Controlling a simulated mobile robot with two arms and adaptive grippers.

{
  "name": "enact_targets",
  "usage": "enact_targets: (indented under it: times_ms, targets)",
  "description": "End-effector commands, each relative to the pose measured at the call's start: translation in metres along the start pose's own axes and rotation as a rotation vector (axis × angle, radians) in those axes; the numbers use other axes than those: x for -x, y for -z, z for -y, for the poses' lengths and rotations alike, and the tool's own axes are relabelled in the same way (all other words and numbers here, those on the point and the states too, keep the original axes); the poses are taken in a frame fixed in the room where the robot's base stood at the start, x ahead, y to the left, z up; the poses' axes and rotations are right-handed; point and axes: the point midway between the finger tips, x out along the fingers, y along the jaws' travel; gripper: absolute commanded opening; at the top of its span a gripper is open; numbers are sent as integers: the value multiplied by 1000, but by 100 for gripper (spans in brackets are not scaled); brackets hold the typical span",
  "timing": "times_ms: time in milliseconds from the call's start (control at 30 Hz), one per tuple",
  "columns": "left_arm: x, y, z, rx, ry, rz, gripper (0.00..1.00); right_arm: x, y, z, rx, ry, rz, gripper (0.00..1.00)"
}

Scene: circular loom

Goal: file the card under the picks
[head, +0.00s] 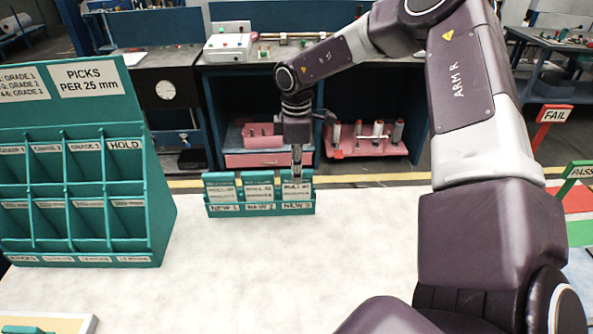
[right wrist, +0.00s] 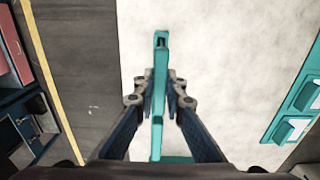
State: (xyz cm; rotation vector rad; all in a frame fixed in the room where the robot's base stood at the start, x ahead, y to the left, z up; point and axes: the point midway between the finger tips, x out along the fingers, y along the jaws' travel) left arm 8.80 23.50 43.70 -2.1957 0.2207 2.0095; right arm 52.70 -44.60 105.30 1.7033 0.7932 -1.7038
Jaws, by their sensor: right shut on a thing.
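A small teal rack (head: 262,210) stands on the white table, with slots labelled NEW 1, NEW 2 and NEW 3. A teal card with a white label stands in each slot. My right gripper (head: 296,174) points down at the card over NEW 3 (head: 295,190). In the right wrist view the right gripper (right wrist: 160,90) is shut on this teal card (right wrist: 160,62), seen edge-on. The picks rack (head: 85,262), large and teal, stands at left under a PICKS PER 25 mm sign (head: 89,78). Its visible compartments look empty; lower labels are small. My left gripper is out of view.
The white table top (head: 230,270) is clear between the two racks and in front of them. A PASS sign (head: 579,172) and a FAIL sign (head: 555,114) stand at right. A tray edge (head: 45,324) shows at bottom left. Workbenches stand behind.

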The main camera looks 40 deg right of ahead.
Motion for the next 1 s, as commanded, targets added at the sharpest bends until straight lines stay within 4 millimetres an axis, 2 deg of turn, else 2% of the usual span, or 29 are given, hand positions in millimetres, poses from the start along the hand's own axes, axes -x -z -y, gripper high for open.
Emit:
enact_targets:
  times_ms: [467,1000]
  targets:
    - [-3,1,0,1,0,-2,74,13,0,0,0,-1,0,0]
    - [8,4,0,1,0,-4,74,70,0,0,0,-2,0,0]
